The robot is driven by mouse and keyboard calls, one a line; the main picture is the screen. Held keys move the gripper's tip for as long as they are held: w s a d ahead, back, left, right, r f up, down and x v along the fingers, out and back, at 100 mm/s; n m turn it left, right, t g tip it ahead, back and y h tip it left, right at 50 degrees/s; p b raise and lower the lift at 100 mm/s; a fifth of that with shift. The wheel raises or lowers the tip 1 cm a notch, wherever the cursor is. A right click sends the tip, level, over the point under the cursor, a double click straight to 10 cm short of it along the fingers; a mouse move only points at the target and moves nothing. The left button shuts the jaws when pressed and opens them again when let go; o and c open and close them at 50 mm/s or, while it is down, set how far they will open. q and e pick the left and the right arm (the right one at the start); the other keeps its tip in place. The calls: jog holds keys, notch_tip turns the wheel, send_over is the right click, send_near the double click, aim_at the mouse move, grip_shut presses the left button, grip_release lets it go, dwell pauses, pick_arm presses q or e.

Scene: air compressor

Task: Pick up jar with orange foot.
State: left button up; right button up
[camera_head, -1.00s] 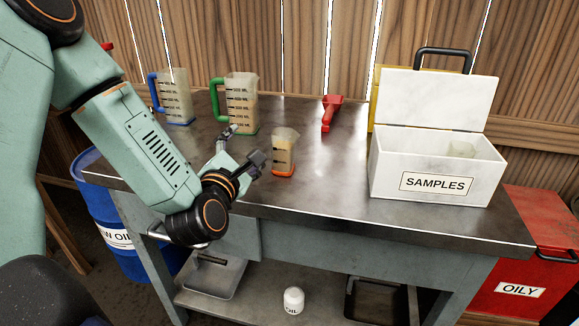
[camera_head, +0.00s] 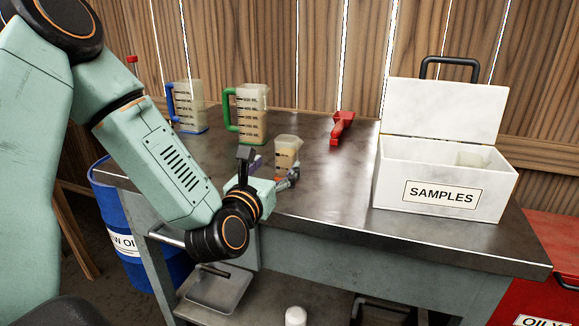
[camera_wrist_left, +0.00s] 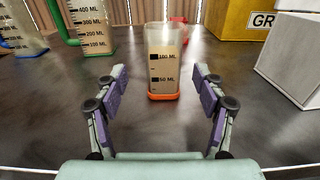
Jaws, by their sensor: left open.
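The jar with the orange foot (camera_head: 287,153) stands upright on the metal table, a small clear beaker with tan liquid. In the left wrist view the jar (camera_wrist_left: 163,65) stands straight ahead, centred between the fingers but beyond their tips. My left gripper (camera_head: 268,167) is open and empty, low over the table in front of the jar; its two purple-padded fingers (camera_wrist_left: 162,82) are spread on either side of the jar's line. In the head view the gripper hides part of the jar's foot. My right gripper is not in view.
A green-handled jug (camera_head: 252,112) and a blue-handled jug (camera_head: 188,105) stand behind to the left. A red tool (camera_head: 341,128) lies behind to the right. The open white SAMPLES box (camera_head: 400,194) stands on the right. The table between jar and box is clear.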

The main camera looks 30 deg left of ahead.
aim_at(283, 160)
pick_arm(q)
jog(key=b+x, duration=0.1)
jog(key=x, duration=0.5)
jog(key=shift+w+d+f+b, duration=0.1)
jog(key=shift+b, duration=0.3)
jog(key=shift+d, duration=0.1)
jog(key=shift+c, duration=0.4)
jog(key=c, duration=1.2)
